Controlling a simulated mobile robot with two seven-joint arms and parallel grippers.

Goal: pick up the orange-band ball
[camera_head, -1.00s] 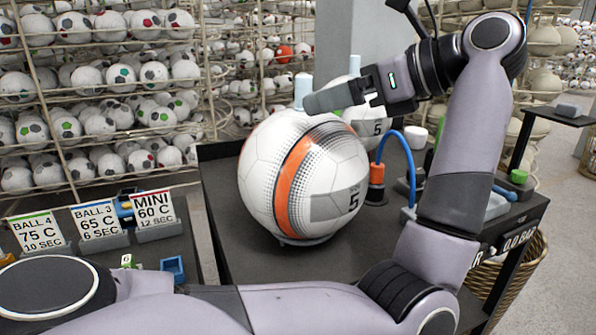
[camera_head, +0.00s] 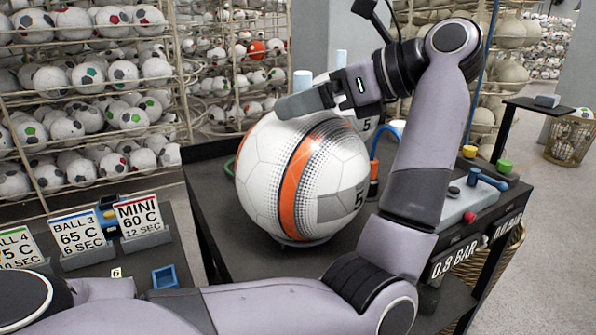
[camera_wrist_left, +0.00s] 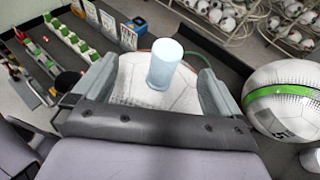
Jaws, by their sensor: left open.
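The orange-band ball (camera_head: 268,180) is large, white with an orange stripe and a "5" patch, and sits on the dark bench. A light-blue cylinder (camera_head: 303,80) stands up at its top. My left gripper (camera_head: 290,103) reaches over the ball's top from the right; its near finger hides the cylinder's lower part. In the left wrist view the left gripper (camera_wrist_left: 160,68) is open, with the cylinder (camera_wrist_left: 165,64) between its fingers and the ball's white top (camera_wrist_left: 135,80) behind. I cannot tell whether the fingers touch anything. My right gripper is not in view.
A green-band ball (camera_wrist_left: 285,98) is at the right of the left wrist view. A blue hose (camera_head: 390,128) stands behind the orange-band ball. Temperature cards (camera_head: 80,233) and a blue tray (camera_head: 165,277) are at left. Ball racks (camera_head: 85,110) fill the back.

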